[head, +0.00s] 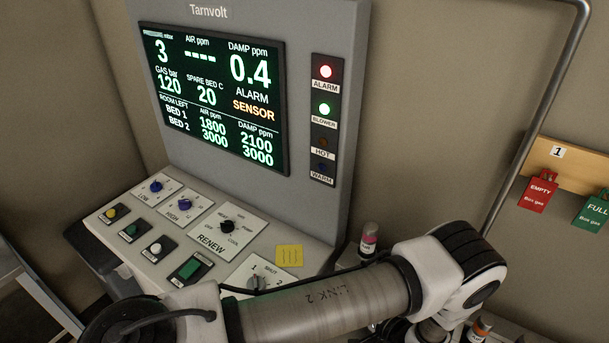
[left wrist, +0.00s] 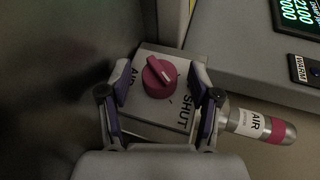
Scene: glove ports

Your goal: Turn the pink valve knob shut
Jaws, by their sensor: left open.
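The pink valve knob (left wrist: 158,77) sits on a pale square plate (left wrist: 150,112) in the left wrist view. Its raised grip slants from upper left to lower right. The plate reads AIR on its left side and SHUT on its right. I cannot tell exactly where the knob's pointer stands against the labels. My left gripper (left wrist: 161,86) is open, with one finger on each side of the knob and a visible gap to it on both sides. The knob and both grippers are not visible in the head view. My right gripper is in neither view.
A bottle labelled AIR with a pink band (left wrist: 262,126) lies right of the plate, close to the right finger. The console panel (head: 218,228) has several knobs and buttons under a display (head: 215,95). Red (head: 538,193) and green (head: 590,212) tags hang at right.

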